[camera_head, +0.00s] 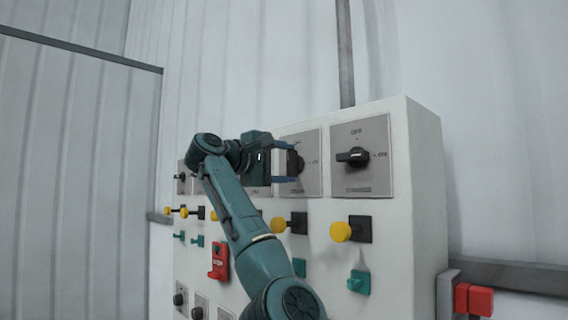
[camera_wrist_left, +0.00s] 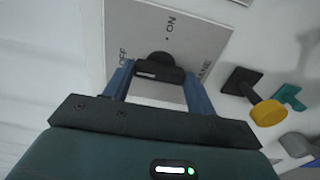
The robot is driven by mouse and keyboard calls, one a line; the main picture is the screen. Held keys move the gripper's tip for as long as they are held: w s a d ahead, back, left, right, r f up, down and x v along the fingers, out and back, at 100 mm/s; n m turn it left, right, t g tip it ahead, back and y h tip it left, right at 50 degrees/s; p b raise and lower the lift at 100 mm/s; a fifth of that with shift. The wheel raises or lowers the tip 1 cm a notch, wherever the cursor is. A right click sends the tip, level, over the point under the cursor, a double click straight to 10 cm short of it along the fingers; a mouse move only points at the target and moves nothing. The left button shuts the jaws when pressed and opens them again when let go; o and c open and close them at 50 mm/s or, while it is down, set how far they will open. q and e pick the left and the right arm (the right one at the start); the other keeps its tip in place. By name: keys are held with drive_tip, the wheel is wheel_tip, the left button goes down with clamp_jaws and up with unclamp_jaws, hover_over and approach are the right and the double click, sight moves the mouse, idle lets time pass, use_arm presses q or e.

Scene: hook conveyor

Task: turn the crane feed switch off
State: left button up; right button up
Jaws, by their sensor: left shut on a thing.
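The crane feed switch is a black rotary knob (camera_wrist_left: 160,67) on a grey square plate (camera_wrist_left: 205,48) marked OFF and ON, with a partly covered word ending in "ANE". In the head view the plate (camera_head: 312,178) is on the front of a white control cabinet, with its left part behind my gripper. My left gripper (camera_head: 293,162) is at this plate, its blue fingers on either side of the knob and shut on it. I cannot tell for sure which mark the knob points at. My right gripper is in neither view.
The white cabinet (camera_head: 425,200) holds another black rotary switch (camera_head: 353,156) to the right. Yellow knobs (camera_head: 341,232), green knobs (camera_head: 359,282) and a red switch (camera_head: 218,262) sit lower. A red block (camera_head: 480,300) is at the right on a rail.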

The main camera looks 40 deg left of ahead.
use_arm(q)
drive_tip(key=o, duration=1)
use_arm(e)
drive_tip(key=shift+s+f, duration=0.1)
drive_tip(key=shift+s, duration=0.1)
use_arm(q)
drive_tip(key=shift+s+a+b, duration=0.1)
drive_tip(key=shift+s+b, duration=0.2)
drive_tip(key=shift+s, duration=0.25)
drive_tip(key=s+b, duration=0.1)
drive_tip(key=s, duration=0.3)
drive_tip(key=s+b, duration=0.1)
drive_tip(key=s, duration=0.3)
drive_tip(key=s+a+b, duration=0.1)
drive_tip(key=s, duration=0.3)
drive_tip(key=shift+b, duration=0.3)
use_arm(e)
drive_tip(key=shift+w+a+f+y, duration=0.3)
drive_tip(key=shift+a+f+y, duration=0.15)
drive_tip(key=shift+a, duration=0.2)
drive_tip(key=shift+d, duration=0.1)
